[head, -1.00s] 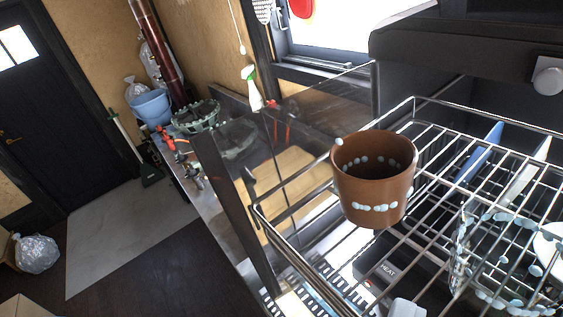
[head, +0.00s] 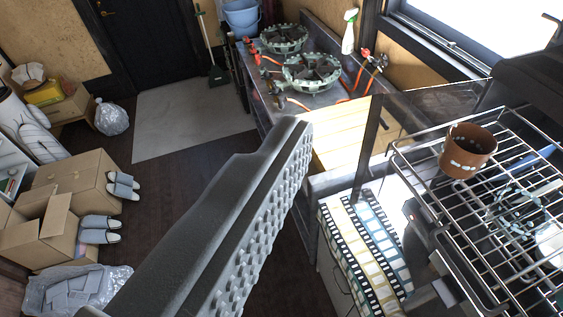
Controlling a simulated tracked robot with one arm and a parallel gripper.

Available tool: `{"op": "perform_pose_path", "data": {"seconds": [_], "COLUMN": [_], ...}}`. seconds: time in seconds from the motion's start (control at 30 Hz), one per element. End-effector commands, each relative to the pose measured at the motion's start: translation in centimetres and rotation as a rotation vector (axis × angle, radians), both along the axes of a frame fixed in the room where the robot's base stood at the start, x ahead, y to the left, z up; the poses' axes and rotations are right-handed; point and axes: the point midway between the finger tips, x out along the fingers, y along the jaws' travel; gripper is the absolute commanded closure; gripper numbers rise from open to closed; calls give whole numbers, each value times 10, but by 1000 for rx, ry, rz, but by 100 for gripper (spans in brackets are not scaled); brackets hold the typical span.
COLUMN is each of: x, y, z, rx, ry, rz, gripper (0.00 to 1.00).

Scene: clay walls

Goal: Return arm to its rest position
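The brown cup (head: 467,150) with a row of pale dots stands upright on the wire rack (head: 408,172) at the right. My gripper (head: 300,140) shows as one large grey finger reaching up from the bottom middle. Its studded inner side is bare, with nothing against it. The opposite finger is out of view. The finger is well to the left of the cup and apart from it.
A worktop with two green-grey ring-shaped items (head: 310,72) and a spray bottle (head: 349,32) runs along the back. A striped film-pattern mat (head: 365,255) lies below the rack. Open cardboard boxes (head: 72,183) and slippers (head: 100,225) are on the left. Dark floor is clear between.

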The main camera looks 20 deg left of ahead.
Motion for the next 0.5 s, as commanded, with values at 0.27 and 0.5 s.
{"op": "perform_pose_path", "data": {"seconds": [0.27,0.5], "x": [1,1], "y": [0,0], "z": [-5,-41], "rx": [1,1], "ry": [1,2], "rz": [-1,-2], "gripper": [16,16]}}
